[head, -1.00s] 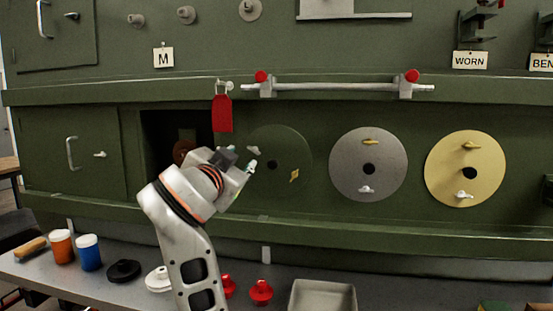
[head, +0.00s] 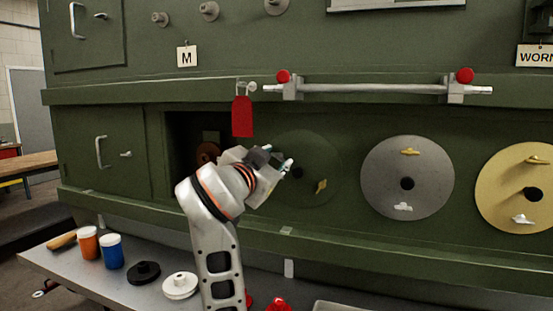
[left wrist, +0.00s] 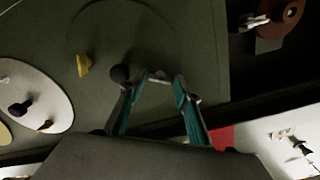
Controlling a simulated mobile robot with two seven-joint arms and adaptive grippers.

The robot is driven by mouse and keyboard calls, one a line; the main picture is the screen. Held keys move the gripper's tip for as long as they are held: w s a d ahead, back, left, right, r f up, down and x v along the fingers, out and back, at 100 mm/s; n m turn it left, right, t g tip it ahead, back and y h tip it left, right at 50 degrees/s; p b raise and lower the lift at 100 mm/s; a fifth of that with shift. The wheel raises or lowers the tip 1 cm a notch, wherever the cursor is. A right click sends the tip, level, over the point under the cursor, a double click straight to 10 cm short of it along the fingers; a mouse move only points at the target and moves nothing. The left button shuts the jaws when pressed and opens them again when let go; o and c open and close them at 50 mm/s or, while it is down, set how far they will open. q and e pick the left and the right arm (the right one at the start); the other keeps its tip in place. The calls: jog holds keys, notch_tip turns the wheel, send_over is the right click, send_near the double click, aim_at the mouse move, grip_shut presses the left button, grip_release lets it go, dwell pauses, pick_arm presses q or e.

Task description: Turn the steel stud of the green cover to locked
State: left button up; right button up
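The green cover (head: 318,150) is a round disc on the green wall, with a dark centre hole and a brass stud (head: 321,186). It also shows in the left wrist view (left wrist: 120,35), with the brass stud (left wrist: 84,65) left of the hole. The steel stud (left wrist: 156,77) shows in the left wrist view between and just beyond the fingertips. My left gripper (head: 285,164) is at the cover's left side and hides that stud in the head view. In the left wrist view the fingers (left wrist: 166,88) are apart; contact with the stud cannot be told. My right gripper is out of view.
A dark opening (head: 185,135) lies left of the cover, with a red tag (head: 242,117) hanging above. A grey cover (head: 385,170) and a yellow cover (head: 500,185) are to the right. A bar (head: 370,89) runs overhead. A bench (head: 130,290) with cups stands below.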

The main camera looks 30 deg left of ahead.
pick_arm(q)
jog(key=shift+s, duration=0.1)
jog(key=c, duration=0.8)
jog(key=shift+c, duration=0.2)
